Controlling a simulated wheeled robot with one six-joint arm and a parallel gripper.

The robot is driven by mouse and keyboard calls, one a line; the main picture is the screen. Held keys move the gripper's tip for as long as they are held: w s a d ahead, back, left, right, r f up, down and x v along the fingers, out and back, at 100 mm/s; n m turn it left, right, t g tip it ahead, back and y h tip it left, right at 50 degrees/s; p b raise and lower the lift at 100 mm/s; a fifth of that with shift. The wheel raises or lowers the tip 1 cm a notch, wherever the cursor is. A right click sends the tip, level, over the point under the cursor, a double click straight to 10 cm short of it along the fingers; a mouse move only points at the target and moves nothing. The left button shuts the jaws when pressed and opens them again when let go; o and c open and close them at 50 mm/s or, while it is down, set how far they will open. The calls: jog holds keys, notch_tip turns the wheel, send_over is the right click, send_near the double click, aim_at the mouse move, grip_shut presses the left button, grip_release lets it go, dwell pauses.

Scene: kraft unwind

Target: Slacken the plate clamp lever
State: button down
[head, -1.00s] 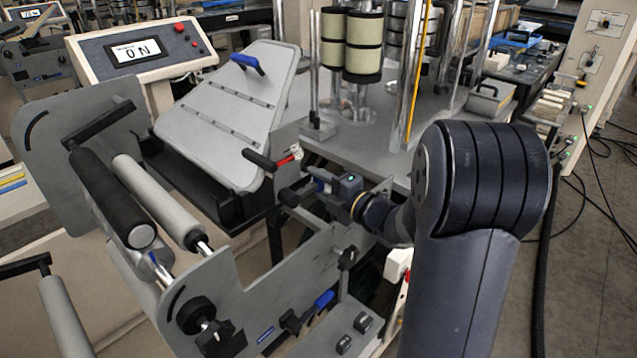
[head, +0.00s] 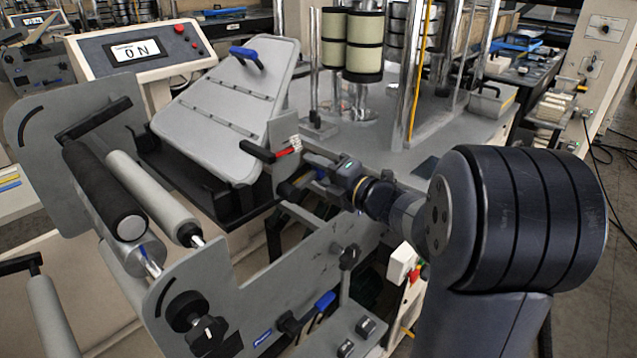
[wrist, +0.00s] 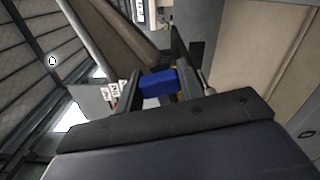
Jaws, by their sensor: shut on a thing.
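The plate clamp lever shows as a blue grip (wrist: 158,83) between my fingers in the wrist view. My gripper (wrist: 157,86) is shut on this grip, one dark finger on each side. In the head view my gripper (head: 312,177) is beside the grey side plate, just below and right of a black handle (head: 258,153) with a red part. My fingers mostly hide the lever there, and its pivot cannot be made out.
The tilted grey plate (head: 215,110) with a blue-ended handle (head: 246,57) stands behind left. Rollers (head: 105,190) lie at the left. Another blue-tipped lever (head: 325,301) and black knobs (head: 190,311) are lower on the frame. A console (head: 138,53) reads ON.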

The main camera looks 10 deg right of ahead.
dwell(0.3)
jog(key=c, duration=0.9)
grip_release()
jog(key=shift+b+v, duration=0.5)
jog(key=shift+v, duration=4.9)
jog(key=shift+c, duration=0.6)
